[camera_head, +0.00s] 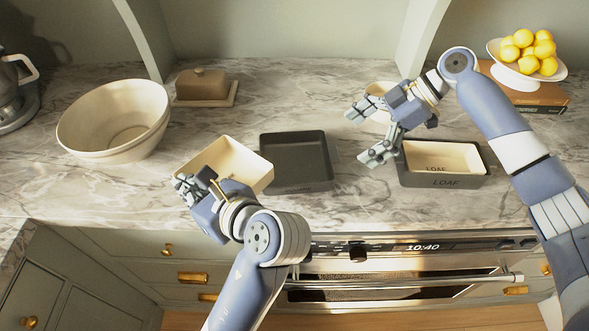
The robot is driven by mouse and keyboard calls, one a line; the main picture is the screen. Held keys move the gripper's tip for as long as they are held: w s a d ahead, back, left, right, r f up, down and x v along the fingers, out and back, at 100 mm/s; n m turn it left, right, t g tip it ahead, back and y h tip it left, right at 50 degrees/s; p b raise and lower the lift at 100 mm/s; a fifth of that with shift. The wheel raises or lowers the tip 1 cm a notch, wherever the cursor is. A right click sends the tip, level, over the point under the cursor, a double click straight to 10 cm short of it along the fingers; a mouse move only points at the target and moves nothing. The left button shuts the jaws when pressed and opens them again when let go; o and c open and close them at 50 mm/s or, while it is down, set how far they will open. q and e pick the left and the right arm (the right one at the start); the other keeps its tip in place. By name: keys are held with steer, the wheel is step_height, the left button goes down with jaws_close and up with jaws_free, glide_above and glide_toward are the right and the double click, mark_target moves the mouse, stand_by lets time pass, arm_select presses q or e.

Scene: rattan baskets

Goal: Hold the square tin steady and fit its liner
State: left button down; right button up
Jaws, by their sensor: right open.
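The square tin (295,143) is dark grey and sits empty on the marble counter in the middle. A cream square liner (242,158) is just left of it, turned at an angle and seemingly raised, its right corner overlapping the tin's left side in the picture. My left gripper (198,184) is at the liner's left front corner and appears shut on its wall; the exact contact is partly hidden by the fingers. My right gripper (369,132) is open and empty, right of the square tin and apart from it, with its fingers pointing left.
A dark loaf tin (442,182) with a cream liner in it sits right of my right gripper. A cream dish is partly hidden behind that gripper. A large bowl (85,128), a butter dish (203,87) and a lemon stand (525,80) stand around. Counter behind the square tin is clear.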

arm_select(q)
steer(key=shift+f+b, duration=0.3)
steer(key=shift+f, duration=0.25)
arm_select(e)
steer(key=shift+x, duration=2.3)
steer(key=c, duration=1.8)
steer(key=shift+s, duration=0.1)
steer(key=shift+c, duration=0.4)
steer(key=shift+f, duration=0.1)
arm_select(q)
steer(key=w+d+m+t+h, duration=0.1)
steer(key=w, duration=0.1)
steer(key=w+d+r+m+t+h, duration=0.1)
steer(key=w+d+m, duration=0.1)
steer(key=w, duration=0.1)
steer(key=w+d+r+m+t+h, duration=0.1)
steer(key=w+d+h, duration=0.1)
steer(key=w, duration=0.1)
steer(key=shift+w, duration=0.25)
arm_select(e)
steer(key=shift+s, duration=0.1)
arm_select(q)
steer(key=w+d+r+m+t+h, duration=0.2)
steer(key=w+d+r+m+h, duration=0.1)
steer(key=w+d+m+h, duration=0.2)
steer(key=shift+w+d+r+h, duration=0.3)
steer(key=shift+w+d, duration=0.35)
steer(key=shift+d, duration=0.3)
